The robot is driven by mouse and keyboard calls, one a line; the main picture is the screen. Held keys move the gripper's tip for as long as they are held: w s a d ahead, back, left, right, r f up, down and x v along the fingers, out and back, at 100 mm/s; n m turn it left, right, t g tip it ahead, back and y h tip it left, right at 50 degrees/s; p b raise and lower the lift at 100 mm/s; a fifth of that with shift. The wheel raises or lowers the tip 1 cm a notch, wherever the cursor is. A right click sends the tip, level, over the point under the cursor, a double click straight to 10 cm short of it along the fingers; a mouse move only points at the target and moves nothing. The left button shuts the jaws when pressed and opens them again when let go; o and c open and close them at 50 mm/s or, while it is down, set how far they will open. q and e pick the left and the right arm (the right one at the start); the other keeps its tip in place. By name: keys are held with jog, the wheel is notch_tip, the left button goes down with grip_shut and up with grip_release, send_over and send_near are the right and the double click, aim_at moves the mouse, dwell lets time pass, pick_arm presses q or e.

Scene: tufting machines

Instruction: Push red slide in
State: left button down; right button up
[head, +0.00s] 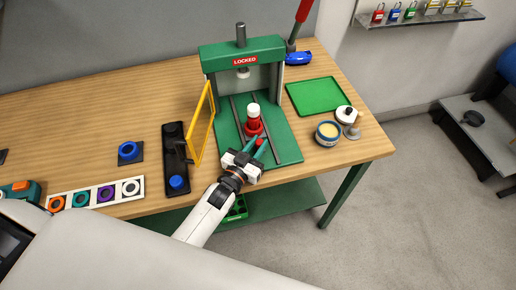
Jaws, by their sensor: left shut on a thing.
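The red slide (254,128) sits between two dark rails on the green base of a press (285,149), with a white-topped piece (254,109) standing on it. My left gripper (258,146) is at the front of the slide, its fingers shut on the slide's red front end. Its fingers partly hide that end. The press carries a red "LOCKED" sign (245,61) on its top beam. A yellow-framed guard (202,124) stands swung open at the left of the press. My right gripper is not in view.
A black box with a blue button (176,182) lies left of the guard. A green tray (312,96), a round tub (328,133) and a white-topped stamp (346,114) are on the right. A lever with a red handle (304,12) rises behind the press.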

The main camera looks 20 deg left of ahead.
pick_arm(q)
jog(key=w+a, duration=0.2)
jog(key=w, duration=0.1)
jog(key=c, duration=1.2)
grip_release()
jog(key=shift+s, duration=0.1)
jog(key=s, duration=0.3)
jog(key=s+a+b, duration=0.1)
jog(key=s, duration=0.3)
jog(key=s+a+b, duration=0.1)
jog(key=s, duration=0.2)
jog(key=shift+s+f, duration=0.1)
jog(key=shift+s, duration=0.3)
jog(key=shift+s+a, duration=0.15)
jog(key=shift+s, duration=0.3)
jog(key=shift+c, duration=0.2)
